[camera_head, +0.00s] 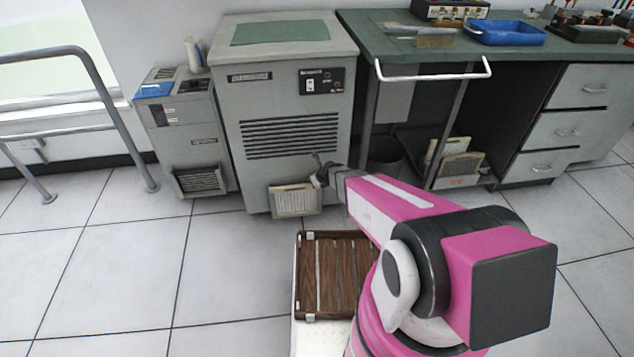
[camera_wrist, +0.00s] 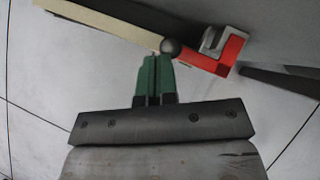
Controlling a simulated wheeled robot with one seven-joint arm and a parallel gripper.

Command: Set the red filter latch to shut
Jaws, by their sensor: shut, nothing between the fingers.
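The red filter latch (camera_wrist: 212,62) shows in the wrist view, at the lower edge of the cream-framed filter (camera_wrist: 112,20). A grey metal clip (camera_wrist: 212,38) sits beside it, and a round grey knob (camera_wrist: 171,47) is at its left end. My gripper (camera_wrist: 157,60) is shut and empty, its green fingertips just below the knob; I cannot tell whether they touch it. In the head view the filter (camera_head: 294,201) sits low on the front of the large grey machine (camera_head: 260,187), and my gripper (camera_head: 320,172) is at its upper right. The latch cannot be made out there.
A smaller grey unit (camera_head: 180,130) stands left of the machine. A bench (camera_head: 400,47) with a white rail (camera_head: 434,78) is on the right, with panels (camera_head: 457,162) stored underneath. A dark bar (camera_wrist: 285,80) lies right of the latch.

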